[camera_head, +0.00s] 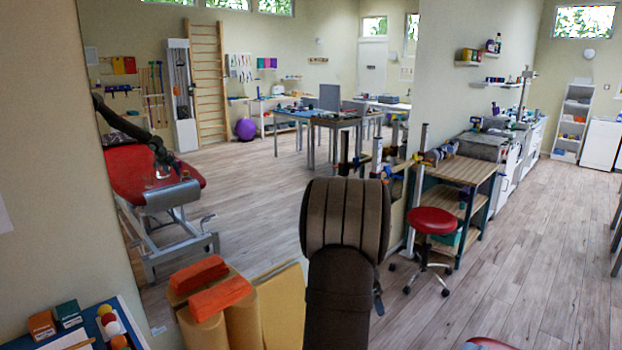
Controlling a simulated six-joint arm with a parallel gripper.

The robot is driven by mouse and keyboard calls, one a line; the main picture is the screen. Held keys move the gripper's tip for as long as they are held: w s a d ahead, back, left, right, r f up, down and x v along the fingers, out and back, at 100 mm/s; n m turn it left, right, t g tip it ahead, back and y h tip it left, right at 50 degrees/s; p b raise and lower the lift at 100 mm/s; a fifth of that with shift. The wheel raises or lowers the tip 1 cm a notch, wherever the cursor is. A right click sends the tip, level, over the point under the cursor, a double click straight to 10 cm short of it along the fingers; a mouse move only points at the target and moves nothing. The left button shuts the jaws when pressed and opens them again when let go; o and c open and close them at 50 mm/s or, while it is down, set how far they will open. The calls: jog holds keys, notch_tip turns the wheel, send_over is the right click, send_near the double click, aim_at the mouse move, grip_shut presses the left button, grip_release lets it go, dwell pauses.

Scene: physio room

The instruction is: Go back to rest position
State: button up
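A dark jointed arm (128,124) reaches in from the left wall edge, over the red padded treatment bench. What looks like my gripper (164,168) is at its lower end, pointing down in front of the bench's red top. It is small and dark, and its fingers are too unclear to show whether they are open or shut. I see nothing clearly held in it. I cannot tell whether it touches the bench.
The red treatment bench (135,182) stands at left. Orange blocks (218,296) lie on yellow rolls at bottom. A large dark-brown ribbed shape blocks the centre foreground. A red stool (433,221) and wooden shelf unit (466,170) stand right.

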jog(key=w+a+n, duration=0.1)
jog(key=w+a, duration=0.2)
jog(key=a, duration=0.2)
jog(key=shift+a+n+t, duration=0.3)
jog(key=shift+a+n, duration=0.1)
jog(key=shift+r, duration=0.1)
jog(key=o, duration=0.4)
jog(key=s+d+r+m+g, duration=0.1)
jog(key=s+d+r+m, duration=0.2)
jog(key=s+d, duration=0.3)
jog(key=s+d+r+m+g+y, duration=0.1)
jog(key=s+d+r+m, duration=0.2)
jog(key=d, duration=0.5)
jog(key=s+d+r+m+g, duration=0.1)
jog(key=s+d+r+m, duration=0.1)
jog(key=s+d, duration=0.45)
jog(key=s+d+r+m+y, duration=0.2)
jog(key=s+d+r+m, duration=0.25)
jog(key=s, duration=0.55)
jog(key=s+d+r+m+y, duration=0.1)
jog(key=s+d+r+m, duration=0.3)
jog(key=s, duration=0.6)
notch_tip(320, 180, down, 10)
jog(key=n, duration=0.1)
jog(key=shift+d, duration=0.45)
jog(key=shift+r, duration=0.1)
